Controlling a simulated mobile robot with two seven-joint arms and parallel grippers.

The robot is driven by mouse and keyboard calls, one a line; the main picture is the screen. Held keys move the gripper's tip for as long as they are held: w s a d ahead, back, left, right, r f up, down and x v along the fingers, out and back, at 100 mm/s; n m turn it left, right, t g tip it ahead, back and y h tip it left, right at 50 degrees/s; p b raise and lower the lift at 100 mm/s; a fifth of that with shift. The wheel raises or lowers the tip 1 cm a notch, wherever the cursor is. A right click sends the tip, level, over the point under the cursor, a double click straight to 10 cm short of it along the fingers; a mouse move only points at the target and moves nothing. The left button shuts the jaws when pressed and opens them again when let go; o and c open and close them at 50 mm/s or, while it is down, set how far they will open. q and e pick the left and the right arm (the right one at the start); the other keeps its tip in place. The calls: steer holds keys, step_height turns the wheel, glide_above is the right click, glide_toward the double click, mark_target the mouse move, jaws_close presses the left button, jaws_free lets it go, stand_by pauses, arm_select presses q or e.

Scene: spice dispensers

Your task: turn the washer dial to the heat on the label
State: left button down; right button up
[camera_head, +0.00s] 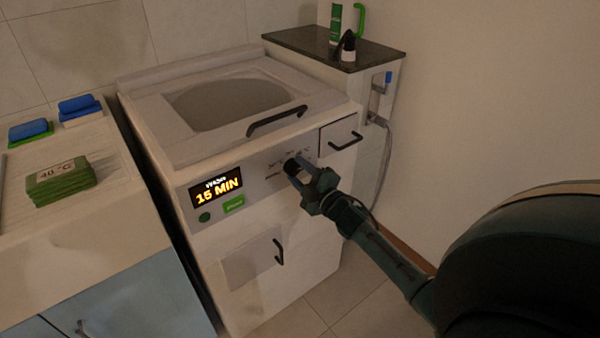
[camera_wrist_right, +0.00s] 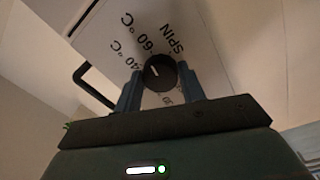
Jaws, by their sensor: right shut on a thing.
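The washer (camera_head: 262,232) stands in the middle of the head view. Its black dial (camera_head: 291,167) is on the front panel, right of the display. My right gripper (camera_head: 309,181) is shut on the dial; in the wrist view its fingers (camera_wrist_right: 160,88) sit on either side of the dial (camera_wrist_right: 161,73). A short white mark shows on the dial's face, left of centre. Around it I read 40 °C, 60 °C and SPIN; another marking is partly hidden. A label (camera_head: 56,171) reading 40 °C lies on folded green cloths (camera_head: 64,188). My left gripper is not in view.
The lit display (camera_head: 215,190) reads 15 MIN, above a green button (camera_head: 234,205). Black handles are on the lid (camera_head: 276,120), drawer (camera_head: 346,141) and lower door (camera_head: 279,252). Blue and green sponges (camera_head: 30,130) lie on the left counter. Bottles (camera_head: 348,45) stand on the dark shelf.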

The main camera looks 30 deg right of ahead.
steer(key=o, duration=0.7)
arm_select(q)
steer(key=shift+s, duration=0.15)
arm_select(e)
steer(key=shift+o, duration=1.4)
steer(key=shift+s, duration=0.1)
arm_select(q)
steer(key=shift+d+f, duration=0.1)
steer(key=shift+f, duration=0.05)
arm_select(e)
steer(key=s, duration=1.3)
steer(key=shift+d+f, duration=0.4)
steer(key=shift+d, duration=0.05)
